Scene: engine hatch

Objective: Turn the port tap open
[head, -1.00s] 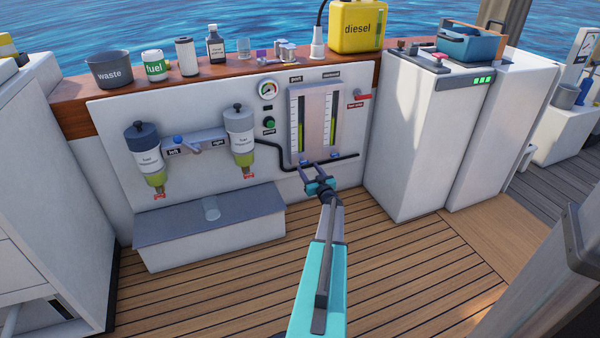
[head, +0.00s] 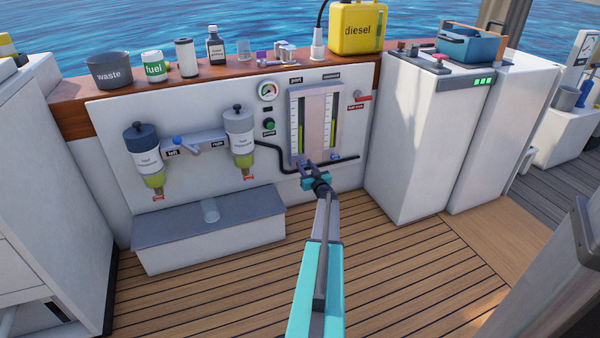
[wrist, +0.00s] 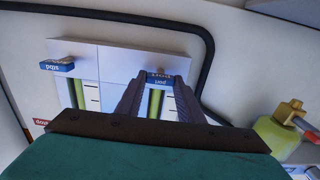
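The port tap is a small blue handle lettered "port" (wrist: 160,79) at the end of the port sight gauge, seen upside down in the wrist view. My gripper (wrist: 163,82) is open, with its two dark fingers apart on either side of that handle. I cannot tell whether they touch it. In the head view my gripper (head: 310,165) is at the foot of the port gauge (head: 300,125) and hides most of the tap.
The matching blue stbd tap (wrist: 57,66) is close by, below the starboard gauge (head: 330,120). A black hose (head: 285,158) runs along the panel near the taps. A filter bowl (wrist: 277,138) is at the right of the wrist view.

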